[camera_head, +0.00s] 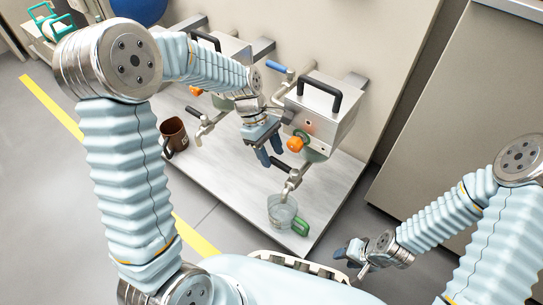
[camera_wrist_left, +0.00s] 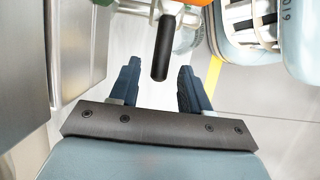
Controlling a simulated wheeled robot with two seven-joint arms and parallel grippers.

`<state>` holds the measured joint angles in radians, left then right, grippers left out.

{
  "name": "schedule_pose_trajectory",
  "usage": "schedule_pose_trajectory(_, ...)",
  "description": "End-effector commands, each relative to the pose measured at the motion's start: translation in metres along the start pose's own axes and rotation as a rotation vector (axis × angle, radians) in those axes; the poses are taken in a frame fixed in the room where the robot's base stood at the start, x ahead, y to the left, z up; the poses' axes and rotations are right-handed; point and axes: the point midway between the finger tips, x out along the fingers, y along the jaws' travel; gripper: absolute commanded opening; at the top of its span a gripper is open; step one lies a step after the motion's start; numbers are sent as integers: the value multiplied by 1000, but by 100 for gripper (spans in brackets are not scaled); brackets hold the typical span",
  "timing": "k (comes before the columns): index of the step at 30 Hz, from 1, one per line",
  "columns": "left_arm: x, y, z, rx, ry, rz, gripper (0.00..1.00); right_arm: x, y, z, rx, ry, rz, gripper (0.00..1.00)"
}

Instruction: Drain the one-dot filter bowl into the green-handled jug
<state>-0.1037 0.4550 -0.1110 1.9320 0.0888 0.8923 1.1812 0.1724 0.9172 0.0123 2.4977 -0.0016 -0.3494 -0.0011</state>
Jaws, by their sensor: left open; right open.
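The near filter unit (camera_head: 322,108) is a metal box with a black top handle, an orange knob (camera_head: 295,144) and a small reddish dot on its front; I cannot read its dot count for certain. Its bowl is mostly hidden. Below it is a drain lever with a black grip (camera_head: 281,162). The clear jug with the green handle (camera_head: 281,214) stands under the spout. My left gripper (camera_head: 269,153) is open by the lever. In the left wrist view the black grip (camera_wrist_left: 162,50) shows between the open fingertips (camera_wrist_left: 158,68), not clamped. My right gripper (camera_head: 352,254) is open and empty, off the bench's front right.
A second filter unit (camera_head: 216,48) stands further left, with its own lever (camera_head: 206,124). A brown mug (camera_head: 174,135) stands on the bench (camera_head: 230,168) near it. A grey cabinet (camera_head: 440,110) is at the right. The bench front between mug and jug is clear.

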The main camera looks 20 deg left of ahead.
Motion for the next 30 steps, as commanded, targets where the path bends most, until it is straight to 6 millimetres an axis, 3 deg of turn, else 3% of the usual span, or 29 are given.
schedule_pose_trajectory(11,8,0,0,0,0,0,47,2,1,0,0,1,0,43)
schedule_pose_trajectory(21,8,0,0,0,0,1,0,2,1,0,0,1,0,43)
schedule_pose_trajectory(30,8,0,0,0,0,1,0,2,1,0,0,0,0,43)
